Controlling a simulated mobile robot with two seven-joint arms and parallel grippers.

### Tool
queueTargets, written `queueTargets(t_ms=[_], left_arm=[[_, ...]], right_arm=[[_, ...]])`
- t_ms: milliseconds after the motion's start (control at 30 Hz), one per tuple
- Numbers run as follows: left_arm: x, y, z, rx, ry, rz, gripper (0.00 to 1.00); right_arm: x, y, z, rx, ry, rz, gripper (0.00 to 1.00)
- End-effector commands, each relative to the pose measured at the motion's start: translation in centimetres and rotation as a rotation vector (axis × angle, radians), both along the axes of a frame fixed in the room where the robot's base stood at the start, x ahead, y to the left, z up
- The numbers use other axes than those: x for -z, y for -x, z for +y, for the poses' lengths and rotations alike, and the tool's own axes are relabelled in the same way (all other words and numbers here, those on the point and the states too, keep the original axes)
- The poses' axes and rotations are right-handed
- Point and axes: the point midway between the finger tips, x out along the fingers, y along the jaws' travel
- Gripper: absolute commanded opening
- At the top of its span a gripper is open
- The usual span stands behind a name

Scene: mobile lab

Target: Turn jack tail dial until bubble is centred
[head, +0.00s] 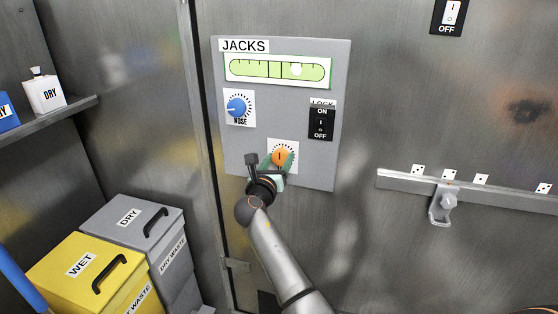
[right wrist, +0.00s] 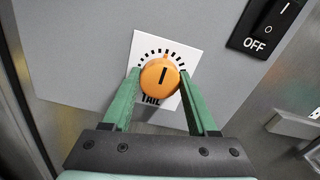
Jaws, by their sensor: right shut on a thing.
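The jacks panel (head: 227,140) is a grey plate on the metal wall. Its green level (head: 250,69) shows a pale bubble (head: 296,70) right of the dark centre marks. The orange tail dial (head: 279,157) sits low on the panel, on a white scale; in the right wrist view the tail dial (right wrist: 160,76) has its dark pointer line close to upright, leaning slightly right. My right gripper (right wrist: 160,82) has its green fingers on both sides of the dial and is shut on it. In the head view it partly hides the dial's scale. My left gripper is not in view.
The blue nose dial (head: 238,106) is above left of the tail dial. The black lock switch (head: 321,124) is above right. A rail with a bracket (head: 440,207) runs along the wall at right. Yellow wet (head: 65,260) and grey dry (head: 115,205) waste bins stand at lower left.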

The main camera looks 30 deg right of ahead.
Motion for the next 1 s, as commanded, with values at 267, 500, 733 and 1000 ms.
queueTargets(t_ms=[267, 500, 733, 1000], left_arm=[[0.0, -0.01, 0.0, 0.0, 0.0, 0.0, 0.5], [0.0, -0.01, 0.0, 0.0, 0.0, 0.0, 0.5], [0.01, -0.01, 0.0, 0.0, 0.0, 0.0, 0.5], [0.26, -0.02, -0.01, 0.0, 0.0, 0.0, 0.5]], right_arm=[[0.01, -0.01, -0.01, 0.0, 0.001, 0.001, 0.04], [0.01, 0.0, -0.02, 0.0, -0.01, -0.013, 0.03], [-0.01, 0.02, -0.05, 0.0, -0.07, -0.085, 0.03], [0.08, 0.06, -0.09, 0.0, -0.217, -0.255, 0.03]])
